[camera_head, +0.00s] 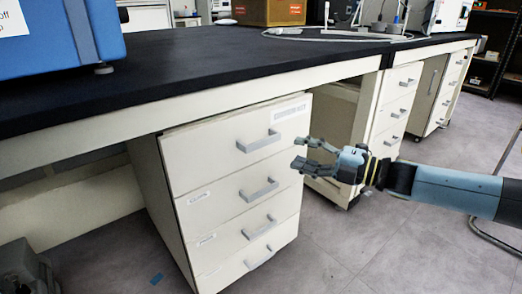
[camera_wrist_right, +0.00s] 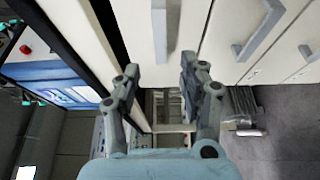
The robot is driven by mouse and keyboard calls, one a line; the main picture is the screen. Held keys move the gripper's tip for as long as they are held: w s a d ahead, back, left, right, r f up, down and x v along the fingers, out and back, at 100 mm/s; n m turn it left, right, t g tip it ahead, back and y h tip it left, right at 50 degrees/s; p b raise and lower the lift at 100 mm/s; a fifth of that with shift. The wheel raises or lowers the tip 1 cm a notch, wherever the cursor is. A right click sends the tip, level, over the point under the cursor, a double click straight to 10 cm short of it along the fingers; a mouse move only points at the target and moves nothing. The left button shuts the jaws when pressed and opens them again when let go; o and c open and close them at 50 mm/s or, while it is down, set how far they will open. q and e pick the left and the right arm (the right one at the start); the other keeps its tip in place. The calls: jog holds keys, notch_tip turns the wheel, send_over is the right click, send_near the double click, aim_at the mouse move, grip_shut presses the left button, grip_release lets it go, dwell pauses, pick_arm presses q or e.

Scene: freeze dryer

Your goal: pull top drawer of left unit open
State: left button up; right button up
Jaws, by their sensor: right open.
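The left unit (camera_head: 185,215) is a white cabinet with a stack of drawers under the black bench. Its top drawer (camera_head: 205,150) looks flush with the drawers below and has a grey bar handle (camera_head: 258,141). My right gripper (camera_head: 303,152) is open and empty, just right of that handle in the head view, with a gap between them. In the right wrist view, the fingers of the right gripper (camera_wrist_right: 158,65) stand apart, and the top drawer's handle (camera_wrist_right: 165,25) shows ahead between them. My left gripper is not clearly visible.
The black bench top (camera_head: 200,65) overhangs the unit, with a blue machine (camera_head: 55,35) at its left. Lower drawers have similar handles (camera_head: 258,190). More white drawer units (camera_head: 398,100) stand to the right. The grey floor (camera_head: 345,250) in front is mostly clear.

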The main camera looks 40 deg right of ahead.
aim_at(265, 143)
jog(key=b+x, duration=0.3)
jog(key=x, duration=0.7)
jog(key=shift+w, duration=0.25)
pick_arm(q)
jog(key=w+d+r+t, duration=0.1)
jog(key=w+d+r, duration=0.1)
jog(key=r, duration=0.3)
jog(key=shift+w, duration=0.9)
jog(key=shift+r, duration=0.1)
pick_arm(e)
jog(key=shift+c, duration=0.2)
grip_shut()
